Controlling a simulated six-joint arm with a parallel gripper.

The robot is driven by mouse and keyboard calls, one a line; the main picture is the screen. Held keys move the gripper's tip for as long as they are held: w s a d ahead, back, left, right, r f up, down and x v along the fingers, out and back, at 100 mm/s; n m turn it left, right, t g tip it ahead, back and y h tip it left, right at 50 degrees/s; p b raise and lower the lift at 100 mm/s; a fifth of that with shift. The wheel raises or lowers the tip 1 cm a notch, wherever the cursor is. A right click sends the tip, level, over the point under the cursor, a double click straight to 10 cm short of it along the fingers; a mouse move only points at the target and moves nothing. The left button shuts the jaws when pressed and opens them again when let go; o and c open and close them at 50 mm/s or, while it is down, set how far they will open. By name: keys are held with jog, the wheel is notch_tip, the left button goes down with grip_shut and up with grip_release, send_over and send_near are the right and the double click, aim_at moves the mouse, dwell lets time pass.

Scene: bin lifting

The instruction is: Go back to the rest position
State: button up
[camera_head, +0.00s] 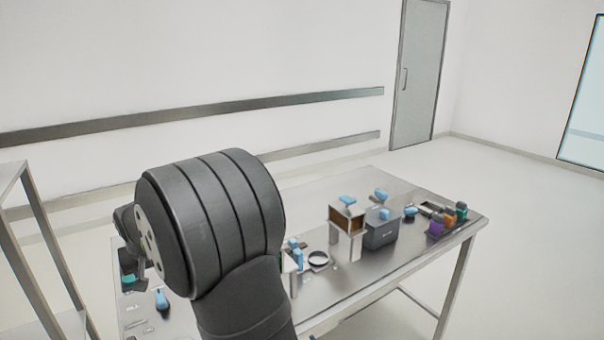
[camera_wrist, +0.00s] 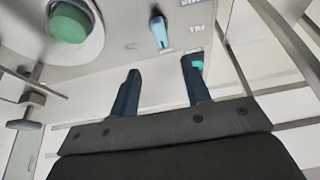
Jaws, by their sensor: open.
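My gripper (camera_wrist: 162,90) shows in the wrist view with its two dark blue fingers apart and nothing held between them. Beyond the fingertips is a pale panel or tabletop with a light blue item (camera_wrist: 159,31) and a round green item (camera_wrist: 68,24). In the head view, my dark arm fills the left middle and stands in front of the left part of the table (camera_head: 345,297). The gripper's fingertips are hidden behind it there.
A grey bin (camera_head: 381,234) and a small box on a stand (camera_head: 346,219) stand mid-table. Purple (camera_head: 436,228) and green (camera_head: 461,211) containers sit at the right end. A metal rack (camera_head: 12,187) stands at far left.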

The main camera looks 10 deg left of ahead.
jog(key=x, duration=1.4)
jog(key=shift+r, duration=0.1)
jog(key=v, duration=1.7)
jog(key=x, duration=1.7)
jog(key=shift+n, duration=0.3)
jog(key=v, duration=1.7)
jog(key=n+g+h, duration=0.2)
jog(key=n, duration=0.4)
send_over(160, 296)
jog(key=s+d, duration=0.1)
notch_tip(160, 296, down, 11)
jog(key=shift+r, duration=0.2)
jog(key=shift+w+a+f+n+g+h, duration=0.1)
jog(key=shift+f+n+g+h, duration=0.05)
jog(key=shift+f, duration=0.25)
jog(key=shift+w+a+f+n+g+h, duration=0.1)
jog(key=shift+f+n+g+h, duration=0.05)
jog(key=shift+f, duration=0.25)
